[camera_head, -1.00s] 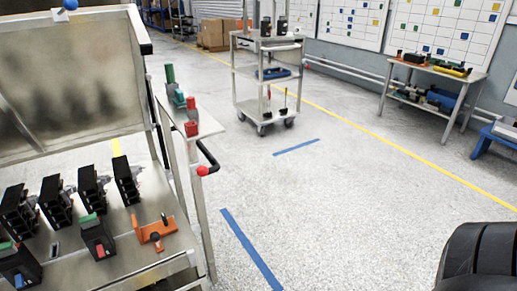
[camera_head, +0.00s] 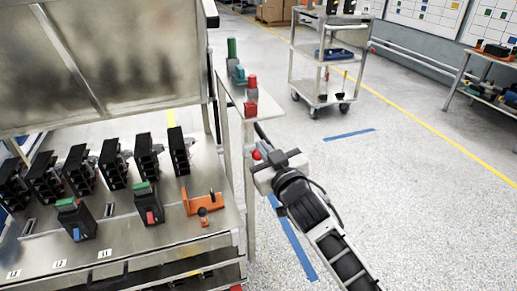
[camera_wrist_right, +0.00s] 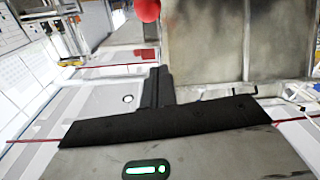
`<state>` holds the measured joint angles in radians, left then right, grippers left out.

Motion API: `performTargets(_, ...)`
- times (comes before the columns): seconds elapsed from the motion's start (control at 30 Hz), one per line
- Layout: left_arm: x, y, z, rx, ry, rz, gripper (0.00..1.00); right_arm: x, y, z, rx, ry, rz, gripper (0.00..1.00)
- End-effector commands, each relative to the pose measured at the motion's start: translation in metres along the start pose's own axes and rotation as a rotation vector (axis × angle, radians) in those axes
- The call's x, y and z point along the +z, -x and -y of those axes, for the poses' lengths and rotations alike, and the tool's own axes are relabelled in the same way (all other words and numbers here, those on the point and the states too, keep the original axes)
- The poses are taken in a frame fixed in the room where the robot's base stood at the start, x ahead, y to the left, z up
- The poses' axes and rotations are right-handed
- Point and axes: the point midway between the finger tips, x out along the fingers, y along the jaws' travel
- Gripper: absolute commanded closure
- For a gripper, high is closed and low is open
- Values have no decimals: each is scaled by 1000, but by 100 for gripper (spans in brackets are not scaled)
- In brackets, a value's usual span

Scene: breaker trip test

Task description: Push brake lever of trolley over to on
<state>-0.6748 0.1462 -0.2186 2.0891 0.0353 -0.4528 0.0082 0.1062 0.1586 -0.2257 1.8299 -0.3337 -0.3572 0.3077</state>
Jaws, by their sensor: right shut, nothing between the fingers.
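A red ball knob (camera_head: 256,154), which may be the brake lever's end, shows at the right side of the metal bench-like trolley (camera_head: 232,238), beside a black curved handle (camera_head: 262,133). The lever's shaft is hidden, so its position cannot be told. My right gripper (camera_head: 280,170) is beside the knob, partly turned away in the head view. In the right wrist view its dark fingers (camera_wrist_right: 157,88) are shut and empty, and the red knob (camera_wrist_right: 148,10) is just beyond them at the top edge. I cannot tell whether they touch. My left gripper is out of view.
Several black breakers (camera_head: 114,165) and an orange bracket (camera_head: 203,203) stand on the trolley top. A small side shelf (camera_head: 235,93) carries green and red parts. Another wheeled cart (camera_head: 318,77) stands farther back. The floor to the right is clear, with blue tape (camera_head: 292,240).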

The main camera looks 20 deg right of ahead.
Motion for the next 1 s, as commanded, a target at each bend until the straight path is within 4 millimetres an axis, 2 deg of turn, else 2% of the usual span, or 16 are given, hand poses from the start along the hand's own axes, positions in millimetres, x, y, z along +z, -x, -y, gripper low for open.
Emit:
performTargets(0.1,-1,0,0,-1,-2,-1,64,-1,-27,0,0,-1,-1,100)
performTargets(0.33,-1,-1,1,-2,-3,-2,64,-1,-69,1,-1,-2,-1,100)
performTargets(0.4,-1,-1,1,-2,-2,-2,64,15,-61,2,-2,-2,6,100)
performTargets(0.6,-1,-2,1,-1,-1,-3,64,33,-54,1,-2,-3,2,100)
performTargets(1.0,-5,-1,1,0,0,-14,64,38,-51,1,-2,-2,2,100)
